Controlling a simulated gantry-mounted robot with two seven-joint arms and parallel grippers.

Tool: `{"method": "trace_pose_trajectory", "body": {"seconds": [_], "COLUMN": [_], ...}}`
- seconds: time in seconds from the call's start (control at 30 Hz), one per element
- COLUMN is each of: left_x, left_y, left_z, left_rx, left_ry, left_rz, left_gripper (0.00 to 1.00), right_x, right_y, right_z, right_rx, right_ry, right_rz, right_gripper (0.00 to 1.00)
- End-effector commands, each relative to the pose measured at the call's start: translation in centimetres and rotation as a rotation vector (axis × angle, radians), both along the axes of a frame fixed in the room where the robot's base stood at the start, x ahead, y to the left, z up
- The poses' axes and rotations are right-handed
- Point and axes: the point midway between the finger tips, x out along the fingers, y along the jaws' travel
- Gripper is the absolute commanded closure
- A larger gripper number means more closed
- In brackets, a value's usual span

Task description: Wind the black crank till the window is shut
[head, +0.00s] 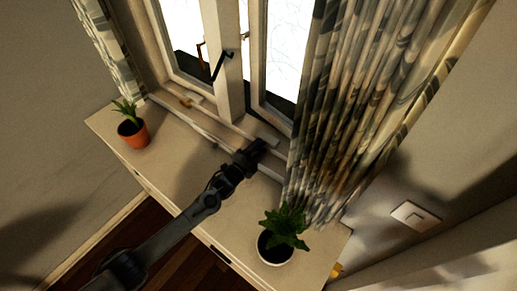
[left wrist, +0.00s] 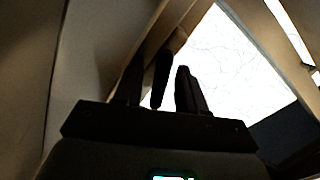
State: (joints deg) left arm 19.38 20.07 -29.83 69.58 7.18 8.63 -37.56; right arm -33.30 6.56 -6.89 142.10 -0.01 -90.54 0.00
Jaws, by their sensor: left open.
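The window (head: 231,75) stands at the top of the head view, with a pale frame and bright panes. A black lever-like handle (head: 221,65) is on its middle post; I cannot tell whether this is the crank. My left gripper (head: 260,147) is low at the window's base, over the sill. In the left wrist view its fingers (left wrist: 161,90) are apart, with a dark upright bar (left wrist: 162,76) between them. The bar may be the crank; contact cannot be told. My gripper hides the sill spot under it. My right gripper is not in view.
A plant in an orange pot (head: 134,134) stands at the sill's left end. A plant in a white pot (head: 277,250) stands near its right front. A long patterned curtain (head: 350,110) hangs right of my gripper. The sill (head: 165,165) is clear between the left pot and my arm.

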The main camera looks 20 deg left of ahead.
Motion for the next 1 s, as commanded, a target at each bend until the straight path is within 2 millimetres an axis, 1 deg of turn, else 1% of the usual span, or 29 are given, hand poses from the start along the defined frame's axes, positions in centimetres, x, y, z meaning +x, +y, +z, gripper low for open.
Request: {"method": "trace_pose_trajectory", "body": {"seconds": [0.33, 0.6, 0.83, 1.0], "left_x": [0.29, 0.27, 0.26, 0.28], "left_y": [-0.09, -0.08, -0.06, -0.04], "left_z": [0.00, 0.00, -0.01, 0.00], "left_rx": [0.000, 0.000, 0.007, 0.045], "left_ry": [0.000, 0.000, -0.002, -0.014], "left_rz": [0.000, 0.000, 0.000, 0.000], "left_gripper": [0.60, 1.00, 1.00, 1.00], "right_x": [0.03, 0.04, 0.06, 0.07], "right_y": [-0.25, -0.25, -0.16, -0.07], "right_z": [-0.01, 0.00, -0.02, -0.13], "right_rx": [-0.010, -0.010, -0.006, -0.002], "right_ry": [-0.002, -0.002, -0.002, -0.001], "right_rz": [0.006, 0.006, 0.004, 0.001], "right_gripper": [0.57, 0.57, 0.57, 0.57]}}
